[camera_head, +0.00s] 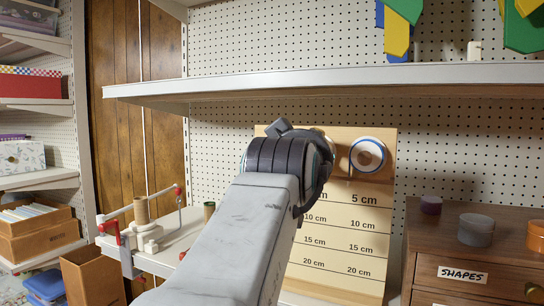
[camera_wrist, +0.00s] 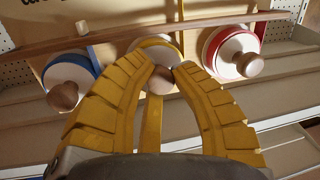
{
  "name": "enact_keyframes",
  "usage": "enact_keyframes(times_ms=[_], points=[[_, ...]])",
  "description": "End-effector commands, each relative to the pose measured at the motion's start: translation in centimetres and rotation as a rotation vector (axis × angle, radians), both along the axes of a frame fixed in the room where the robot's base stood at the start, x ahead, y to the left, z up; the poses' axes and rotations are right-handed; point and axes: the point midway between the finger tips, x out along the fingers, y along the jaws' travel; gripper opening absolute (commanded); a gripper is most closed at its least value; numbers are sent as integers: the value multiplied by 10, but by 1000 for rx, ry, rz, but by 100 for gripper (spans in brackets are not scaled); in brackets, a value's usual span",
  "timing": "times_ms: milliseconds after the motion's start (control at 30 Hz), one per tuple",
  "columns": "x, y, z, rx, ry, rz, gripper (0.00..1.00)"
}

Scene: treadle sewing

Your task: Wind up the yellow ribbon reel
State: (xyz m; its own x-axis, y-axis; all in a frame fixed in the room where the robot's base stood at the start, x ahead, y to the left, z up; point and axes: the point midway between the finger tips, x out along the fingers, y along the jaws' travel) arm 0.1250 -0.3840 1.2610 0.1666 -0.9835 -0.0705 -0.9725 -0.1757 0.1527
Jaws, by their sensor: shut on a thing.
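The yellow-rimmed ribbon reel (camera_wrist: 152,44) is the middle of three reels in the wrist view. It has a pale face and a round wooden knob (camera_wrist: 159,82). My gripper (camera_wrist: 163,70) has its two yellow fingers closed in around that knob, with the fingertips over the reel's face. A yellow strip (camera_wrist: 151,125) shows between the fingers; I cannot tell how much ribbon is out. In the head view my arm hides the yellow reel and the gripper's fingers.
A blue-rimmed reel (camera_wrist: 69,77) and a red-rimmed reel (camera_wrist: 233,52) flank it closely. The reels are on a board with centimetre marks (camera_head: 345,245). A shelf (camera_head: 330,78) runs above. A wooden drawer cabinet (camera_head: 430,245) stands right; a clamped winder (camera_head: 145,225) is left.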

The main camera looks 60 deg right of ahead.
Motion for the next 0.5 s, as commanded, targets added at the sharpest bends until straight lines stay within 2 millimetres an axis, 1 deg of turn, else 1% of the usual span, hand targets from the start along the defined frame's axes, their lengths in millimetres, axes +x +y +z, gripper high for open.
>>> enact_keyframes(times_ms=[33, 67, 100, 367, 500], points=[[-1, 1, 5, -13, -3, -1, 0], [-1, 1, 5, -13, -3, -1, 0], [-1, 1, 5, -13, -3, -1, 26], [0, 0, 3, -7, -3, -1, 49], [0, 0, 2, -5, -3, 0, 49]])
